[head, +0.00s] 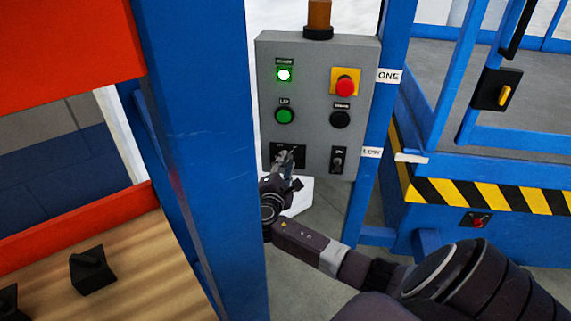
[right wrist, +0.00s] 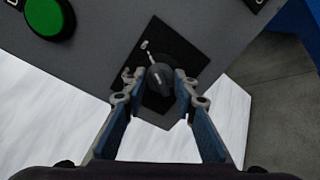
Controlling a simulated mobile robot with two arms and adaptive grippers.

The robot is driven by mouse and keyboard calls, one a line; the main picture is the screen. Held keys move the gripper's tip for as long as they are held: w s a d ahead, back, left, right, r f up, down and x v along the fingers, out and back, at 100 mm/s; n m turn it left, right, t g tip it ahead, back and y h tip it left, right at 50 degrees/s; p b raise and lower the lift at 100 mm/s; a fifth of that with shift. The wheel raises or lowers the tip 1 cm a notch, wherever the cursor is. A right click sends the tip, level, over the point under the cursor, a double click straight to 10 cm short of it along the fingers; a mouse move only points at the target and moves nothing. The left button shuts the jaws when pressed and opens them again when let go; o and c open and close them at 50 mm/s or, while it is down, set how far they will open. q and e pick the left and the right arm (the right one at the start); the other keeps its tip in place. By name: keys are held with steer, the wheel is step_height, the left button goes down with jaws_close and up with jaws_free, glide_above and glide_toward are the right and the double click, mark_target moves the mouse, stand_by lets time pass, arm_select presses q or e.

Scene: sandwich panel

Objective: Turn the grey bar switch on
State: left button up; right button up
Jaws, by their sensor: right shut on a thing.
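The grey bar switch (right wrist: 160,78) sits on a black plate (right wrist: 180,45) on the control panel. In the right wrist view its dark grey body lies between my fingertips, and the gripper is shut on it. A small light mark shows on the plate above it. In the head view my right gripper (head: 287,163) reaches the lower left of the grey control panel (head: 312,100) and covers most of the switch. My left gripper is not in view.
A blue post (head: 200,130) stands close on the left. Blue railings stand on the right.

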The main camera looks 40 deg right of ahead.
steer(key=o, duration=1.2)
steer(key=shift+c, duration=0.2)
steer(key=v, duration=1.2)
